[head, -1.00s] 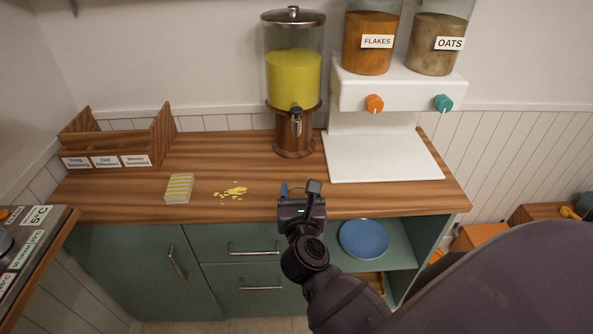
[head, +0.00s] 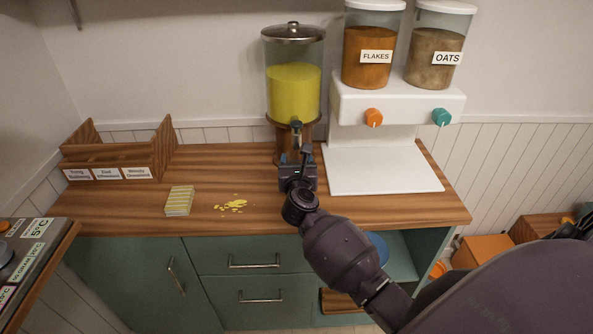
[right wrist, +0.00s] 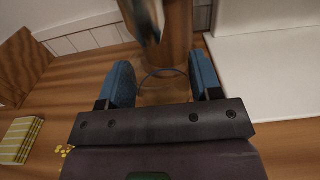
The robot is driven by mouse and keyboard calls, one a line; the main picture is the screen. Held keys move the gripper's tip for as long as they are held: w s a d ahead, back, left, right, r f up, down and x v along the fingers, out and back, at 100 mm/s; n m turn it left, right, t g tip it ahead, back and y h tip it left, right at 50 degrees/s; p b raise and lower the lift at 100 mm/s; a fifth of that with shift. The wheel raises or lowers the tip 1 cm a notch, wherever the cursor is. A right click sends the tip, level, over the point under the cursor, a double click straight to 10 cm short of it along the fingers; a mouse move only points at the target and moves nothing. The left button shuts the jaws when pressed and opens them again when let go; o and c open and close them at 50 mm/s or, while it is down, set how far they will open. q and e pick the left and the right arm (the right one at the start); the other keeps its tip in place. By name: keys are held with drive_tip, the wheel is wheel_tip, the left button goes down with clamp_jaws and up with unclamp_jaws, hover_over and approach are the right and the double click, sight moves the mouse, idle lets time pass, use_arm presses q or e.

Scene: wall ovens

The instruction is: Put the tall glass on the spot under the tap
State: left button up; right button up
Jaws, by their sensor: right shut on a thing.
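A dispenser (head: 293,92) of yellow liquid stands on a round wooden base at the back of the counter, with its tap (head: 296,126) facing me. My right gripper (head: 297,158) is in front of the base, just below the tap, and hides the spot under it. In the right wrist view the two blue fingers (right wrist: 164,84) are shut on a clear tall glass (right wrist: 162,74), whose round rim shows faintly between them. The tap (right wrist: 147,18) is just beyond the rim in that view. The glass cannot be made out in the head view. My left gripper is not in view.
A white cereal dispenser (head: 385,168) stands close on the right. Striped napkins (head: 179,201) and yellow crumbs (head: 232,204) lie on the counter (head: 120,205) to the left. A wooden rack (head: 118,155) stands at the back left.

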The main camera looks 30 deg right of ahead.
drive_tip(key=shift+f, duration=1.4)
drive_tip(key=shift+f+b, duration=0.2)
drive_tip(key=shift+b, duration=0.2)
drive_tip(key=o, duration=1.3)
drive_tip(key=shift+r, duration=0.1)
